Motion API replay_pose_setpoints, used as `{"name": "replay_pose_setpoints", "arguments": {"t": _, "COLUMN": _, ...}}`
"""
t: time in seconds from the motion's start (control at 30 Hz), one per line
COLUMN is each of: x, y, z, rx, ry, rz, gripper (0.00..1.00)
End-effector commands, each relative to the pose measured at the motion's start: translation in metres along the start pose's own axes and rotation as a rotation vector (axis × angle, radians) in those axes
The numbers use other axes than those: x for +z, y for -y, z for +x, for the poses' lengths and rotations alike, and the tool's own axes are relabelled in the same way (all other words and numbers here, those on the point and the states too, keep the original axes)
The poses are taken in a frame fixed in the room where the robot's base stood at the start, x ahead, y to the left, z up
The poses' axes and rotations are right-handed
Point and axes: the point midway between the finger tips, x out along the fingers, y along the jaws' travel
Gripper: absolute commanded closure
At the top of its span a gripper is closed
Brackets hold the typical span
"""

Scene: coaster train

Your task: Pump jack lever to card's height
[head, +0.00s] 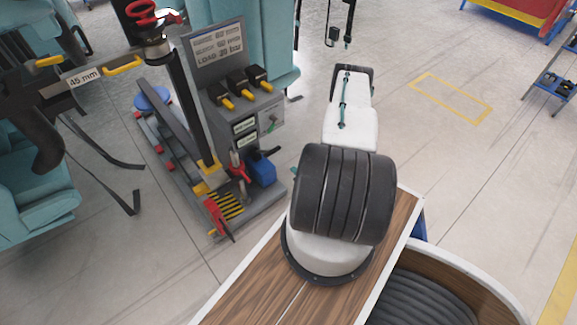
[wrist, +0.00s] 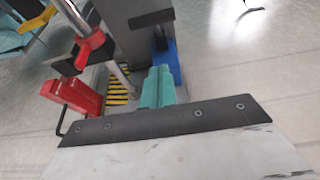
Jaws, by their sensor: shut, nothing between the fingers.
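The jack stand (head: 190,110) is at left in the head view, with a dark upright post and a red handle on top. A red lever-like part (head: 218,216) is low at its front, by a yellow-black striped plate; it shows as a red block (wrist: 72,97) in the wrist view. Another red part (wrist: 93,50) sits on a silver rod. I cannot tell which is the pump lever. A panel card (head: 217,46) carries small print, partly unreadable. My gripper's teal fingers (wrist: 158,88) are together and empty, right of the striped plate, apart from the red parts.
A blue box (head: 263,170) stands at the stand's right, near my fingers. Teal seats (head: 35,195) are at far left. Open floor lies to the right.

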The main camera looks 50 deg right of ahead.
Motion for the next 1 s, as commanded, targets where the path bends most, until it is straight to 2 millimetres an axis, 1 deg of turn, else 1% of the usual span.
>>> {"name": "replay_pose_setpoints", "arguments": {"t": 0.3, "x": 0.0, "y": -0.005, "z": 0.067, "rx": 0.009, "ry": 0.001, "rz": -0.002, "gripper": 1.0}}
{"name": "replay_pose_setpoints", "arguments": {"t": 0.43, "x": 0.003, "y": -0.005, "z": 0.093, "rx": 0.009, "ry": 0.002, "rz": -0.002, "gripper": 1.0}}
{"name": "replay_pose_setpoints", "arguments": {"t": 0.5, "x": 0.013, "y": -0.004, "z": 0.1, "rx": 0.008, "ry": 0.001, "rz": -0.002, "gripper": 1.0}}
{"name": "replay_pose_setpoints", "arguments": {"t": 0.7, "x": 0.026, "y": -0.004, "z": 0.113, "rx": 0.008, "ry": 0.0, "rz": 0.001, "gripper": 1.0}}
{"name": "replay_pose_setpoints", "arguments": {"t": 1.0, "x": 0.029, "y": -0.004, "z": 0.116, "rx": 0.007, "ry": -0.001, "rz": 0.002, "gripper": 1.0}}
